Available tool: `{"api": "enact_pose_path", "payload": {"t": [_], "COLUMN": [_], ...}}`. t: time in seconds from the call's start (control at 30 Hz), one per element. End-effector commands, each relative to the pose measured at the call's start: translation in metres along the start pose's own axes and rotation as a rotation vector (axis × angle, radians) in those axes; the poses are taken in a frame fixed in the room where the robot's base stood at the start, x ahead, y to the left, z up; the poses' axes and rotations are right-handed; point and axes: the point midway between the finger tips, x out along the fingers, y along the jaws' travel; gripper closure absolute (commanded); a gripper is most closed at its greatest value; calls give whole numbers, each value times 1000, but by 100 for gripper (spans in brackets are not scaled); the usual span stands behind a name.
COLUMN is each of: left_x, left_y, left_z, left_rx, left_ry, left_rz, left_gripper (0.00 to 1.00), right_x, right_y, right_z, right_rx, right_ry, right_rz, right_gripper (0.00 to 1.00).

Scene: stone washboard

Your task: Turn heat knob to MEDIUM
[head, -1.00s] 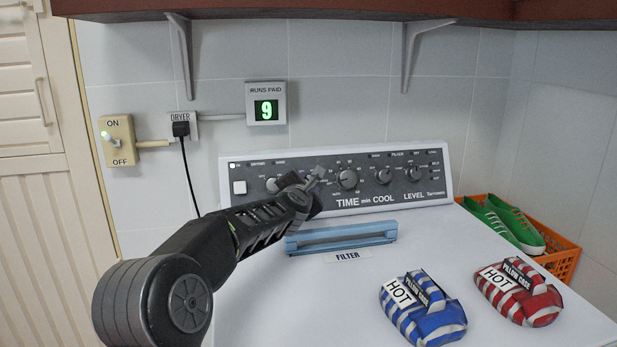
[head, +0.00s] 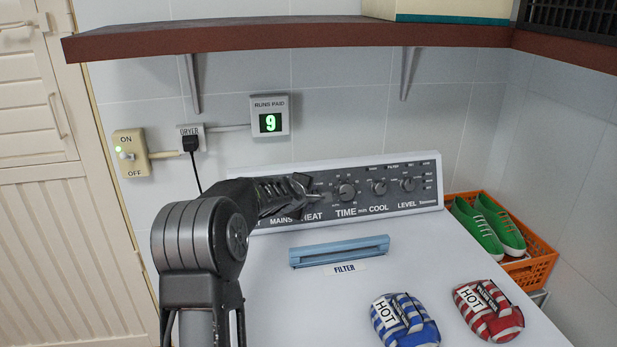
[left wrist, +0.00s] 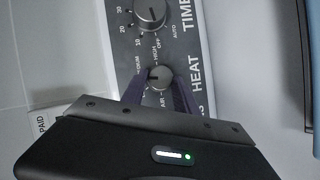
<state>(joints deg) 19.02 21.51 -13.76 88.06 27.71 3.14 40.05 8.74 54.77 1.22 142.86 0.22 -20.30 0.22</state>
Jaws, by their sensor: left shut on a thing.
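The heat knob (left wrist: 159,76) is a small round grey knob on the dryer's dark control panel (head: 408,205), beside the word HEAT. In the head view my left gripper (head: 304,188) is at the panel above HEAT and hides the knob. My right gripper is not in view.
The time knob (head: 346,192) is just right of my gripper, with the cool knob (head: 379,187) and level knob (head: 408,184) beyond. A blue filter handle (head: 339,251), striped blue (head: 405,320) and red (head: 489,311) bundles lie on the dryer top. A shelf (head: 290,38) overhangs.

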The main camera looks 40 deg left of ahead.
Motion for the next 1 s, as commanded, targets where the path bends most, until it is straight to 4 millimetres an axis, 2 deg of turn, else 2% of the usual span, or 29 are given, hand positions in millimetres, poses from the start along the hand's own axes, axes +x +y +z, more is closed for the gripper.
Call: {"api": "enact_pose_path", "payload": {"t": [0.03, 0.33, 0.6, 1.0], "left_x": [-5, -2, 0, 1], "left_y": [9, 6, 4, 2], "left_z": [1, 2, 2, 2], "left_rx": [42, 237, 315, 325], "left_ry": [-4, -3, -3, -2], "left_rz": [-23, -114, -151, -157], "left_gripper": [100, 100, 100, 100], "right_x": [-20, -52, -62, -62], "right_y": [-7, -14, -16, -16], "right_z": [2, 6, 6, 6], "right_rx": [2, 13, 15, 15], "right_ry": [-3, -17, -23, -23], "right_rz": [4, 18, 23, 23], "right_gripper": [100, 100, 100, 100]}}
